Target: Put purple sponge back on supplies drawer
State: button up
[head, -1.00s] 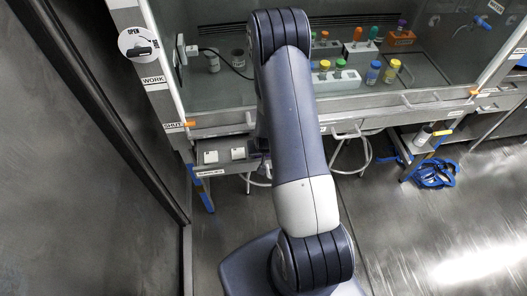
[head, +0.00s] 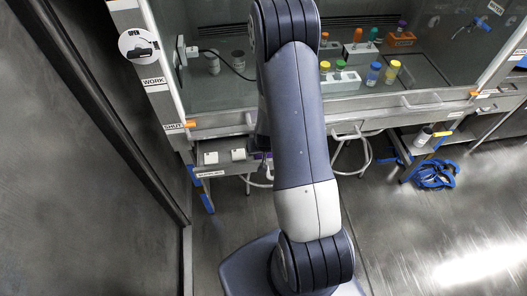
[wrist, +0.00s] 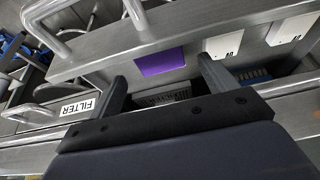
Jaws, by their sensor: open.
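The purple sponge (wrist: 160,59) lies flat on the grey floor of an open drawer (wrist: 190,52) in the wrist view. My gripper (wrist: 162,72) is open and empty, its two dark fingers apart, with the sponge just past and between the fingertips. I cannot tell how far above the sponge the fingertips are. In the head view the open drawer (head: 222,170) shows under the cabinet, left of my arm. My arm hides its right part there, and I cannot make out the sponge clearly.
Two white boxes (wrist: 223,44) (wrist: 290,28) sit in the drawer to the right of the sponge. A FILTER label (wrist: 77,107) and metal handles (wrist: 137,12) are close by. Above the drawer, the glass-fronted cabinet holds coloured-capped vials (head: 373,73).

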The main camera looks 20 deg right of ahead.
jog(key=p+v, duration=0.3)
jog(key=v, duration=0.5)
jog(key=shift+r, duration=0.1)
jog(key=shift+c, duration=0.4)
dwell(0.4)
